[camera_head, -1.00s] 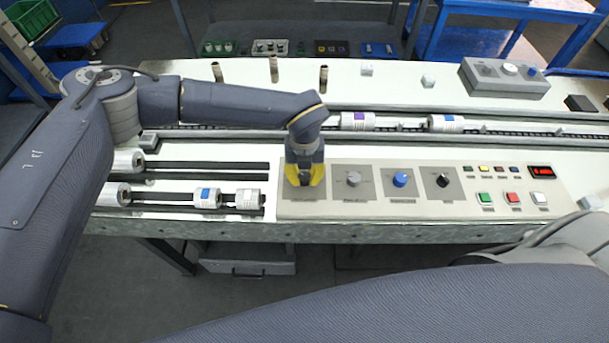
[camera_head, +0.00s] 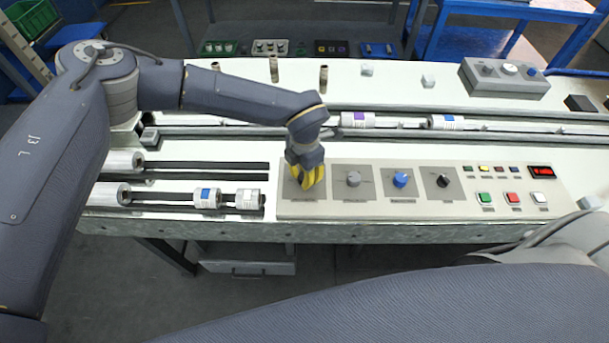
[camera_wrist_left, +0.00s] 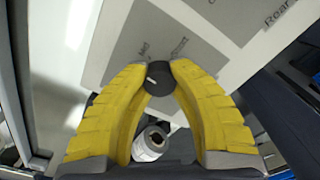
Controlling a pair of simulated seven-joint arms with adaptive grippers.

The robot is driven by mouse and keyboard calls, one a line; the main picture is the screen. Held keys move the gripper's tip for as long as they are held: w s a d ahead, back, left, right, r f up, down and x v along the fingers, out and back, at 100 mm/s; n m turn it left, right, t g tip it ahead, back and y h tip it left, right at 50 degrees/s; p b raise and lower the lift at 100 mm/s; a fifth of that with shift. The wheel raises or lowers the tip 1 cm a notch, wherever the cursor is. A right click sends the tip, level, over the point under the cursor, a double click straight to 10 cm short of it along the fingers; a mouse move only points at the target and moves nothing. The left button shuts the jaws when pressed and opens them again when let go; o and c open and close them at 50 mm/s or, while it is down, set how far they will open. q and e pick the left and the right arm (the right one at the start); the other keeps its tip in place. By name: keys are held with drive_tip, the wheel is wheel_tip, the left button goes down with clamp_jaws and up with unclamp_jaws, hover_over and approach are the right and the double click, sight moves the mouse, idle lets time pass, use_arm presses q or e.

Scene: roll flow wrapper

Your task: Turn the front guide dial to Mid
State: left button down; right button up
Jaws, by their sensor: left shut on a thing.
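My left gripper (camera_head: 306,181) points down at the leftmost dial plate on the light control panel (camera_head: 400,222). In the left wrist view the yellow fingers of this gripper (camera_wrist_left: 160,72) are closed around a round dark dial (camera_wrist_left: 161,83). The dial has a short white pointer mark on its top. Small labels are printed on the grey plate (camera_wrist_left: 130,57) beyond the dial; they are hard to read, one looks like Mid. In the head view the fingers hide the dial. My right gripper is not in view.
To the right on the panel are a grey knob (camera_head: 353,179), a blue knob (camera_head: 400,180) and a black knob (camera_head: 442,181). Coloured buttons (camera_head: 513,197) and a red display (camera_head: 542,171) lie farther right. Rolls (camera_head: 207,197) sit on rails to the left.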

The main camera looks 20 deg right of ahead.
use_arm(q)
drive_tip(key=shift+m, duration=2.1)
drive_tip(key=c, duration=1)
unclamp_jaws()
drive_tip(key=shift+r, duration=0.15)
wheel_tip(320, 180, up, 12)
drive_tip(key=shift+s+f, duration=0.1)
drive_tip(key=shift+f, duration=0.1)
